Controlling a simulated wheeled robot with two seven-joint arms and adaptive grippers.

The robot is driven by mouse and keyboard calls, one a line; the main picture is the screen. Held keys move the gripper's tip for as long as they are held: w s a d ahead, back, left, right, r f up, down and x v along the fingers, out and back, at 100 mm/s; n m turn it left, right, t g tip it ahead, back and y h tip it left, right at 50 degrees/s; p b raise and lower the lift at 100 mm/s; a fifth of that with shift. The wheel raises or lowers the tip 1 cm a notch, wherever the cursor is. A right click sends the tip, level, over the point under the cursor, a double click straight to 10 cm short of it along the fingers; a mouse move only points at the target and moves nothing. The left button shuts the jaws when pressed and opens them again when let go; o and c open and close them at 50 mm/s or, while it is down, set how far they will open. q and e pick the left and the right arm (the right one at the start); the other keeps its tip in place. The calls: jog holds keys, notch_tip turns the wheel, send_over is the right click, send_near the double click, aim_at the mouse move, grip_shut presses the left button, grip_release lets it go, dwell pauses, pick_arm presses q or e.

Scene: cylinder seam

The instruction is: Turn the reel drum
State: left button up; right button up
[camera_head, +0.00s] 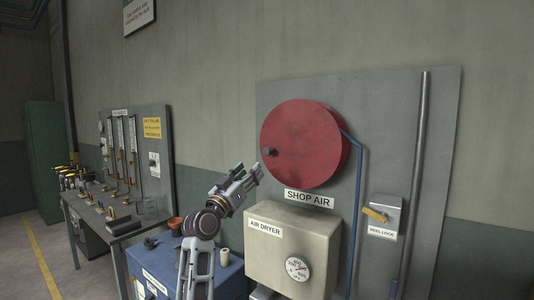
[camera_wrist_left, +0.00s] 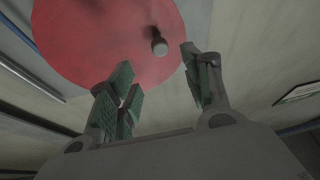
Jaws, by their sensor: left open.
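The red reel drum (camera_head: 303,143) is mounted on a grey wall panel above the "SHOP AIR" label. A small dark knob (camera_head: 268,152) sticks out near its left edge. My left gripper (camera_head: 252,174) is open, just left of and a little below the knob, and apart from it. In the left wrist view the drum (camera_wrist_left: 95,40) fills the upper left. The knob (camera_wrist_left: 159,46) shows there beyond and between the open fingers (camera_wrist_left: 160,85), with nothing between the fingertips. My right gripper is in neither view.
A beige air dryer (camera_head: 290,245) with a gauge sits below the drum. A reel lock box with a yellow lever (camera_head: 376,214) is at the right. A blue hose (camera_head: 357,200) runs down from the drum. A tool bench (camera_head: 110,215) stands at the left.

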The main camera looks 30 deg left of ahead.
aim_at(266, 153)
pick_arm(q)
jog(key=p+x, duration=0.2)
jog(key=x, duration=0.5)
jog(key=shift+w+r, duration=0.25)
jog(key=shift+w, duration=0.1)
jog(key=shift+p+x, duration=0.75)
jog(key=shift+x, duration=2.1)
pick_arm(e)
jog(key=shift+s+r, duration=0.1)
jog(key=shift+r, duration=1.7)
pick_arm(q)
jog(key=shift+f, duration=0.1)
grip_shut()
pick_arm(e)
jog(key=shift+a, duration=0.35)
